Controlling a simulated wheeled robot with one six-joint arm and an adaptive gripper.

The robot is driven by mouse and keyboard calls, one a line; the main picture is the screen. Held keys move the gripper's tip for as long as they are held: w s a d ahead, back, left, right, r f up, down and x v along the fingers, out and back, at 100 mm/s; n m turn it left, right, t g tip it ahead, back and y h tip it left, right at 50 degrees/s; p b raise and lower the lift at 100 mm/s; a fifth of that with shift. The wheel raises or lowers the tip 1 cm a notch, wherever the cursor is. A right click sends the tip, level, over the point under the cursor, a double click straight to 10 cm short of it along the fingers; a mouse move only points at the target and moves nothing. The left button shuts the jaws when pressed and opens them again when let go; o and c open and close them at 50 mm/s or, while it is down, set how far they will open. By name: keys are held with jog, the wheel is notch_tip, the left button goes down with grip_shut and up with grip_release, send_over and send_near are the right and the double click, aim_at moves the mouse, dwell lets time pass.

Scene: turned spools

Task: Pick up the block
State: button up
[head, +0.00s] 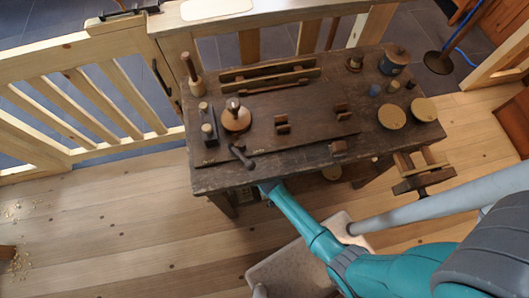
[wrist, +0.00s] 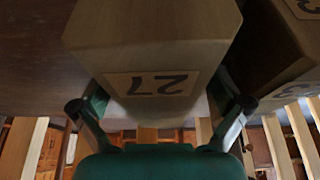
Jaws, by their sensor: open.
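In the wrist view, a pale wooden block (wrist: 150,45) with an upside-down "27" label fills the upper middle. My gripper (wrist: 160,100) is open, with one finger on each side of the block's near end. I cannot tell whether either finger touches it. A second wooden block (wrist: 275,45), its label partly cut off, lies to the right, close to the right finger. In the head view, my teal arm reaches the front edge of the dark workbench (head: 290,165). My gripper and both blocks are hidden there, apparently below the bench top.
The bench top holds a wooden spool (head: 235,118), a hand plane (head: 208,125), a dark pot (head: 394,62) and two round discs (head: 391,116). A slatted wooden gate (head: 85,95) is at left. The left floor is mostly clear.

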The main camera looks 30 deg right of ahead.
jog(key=c, duration=1.5)
jog(key=shift+r, duration=0.1)
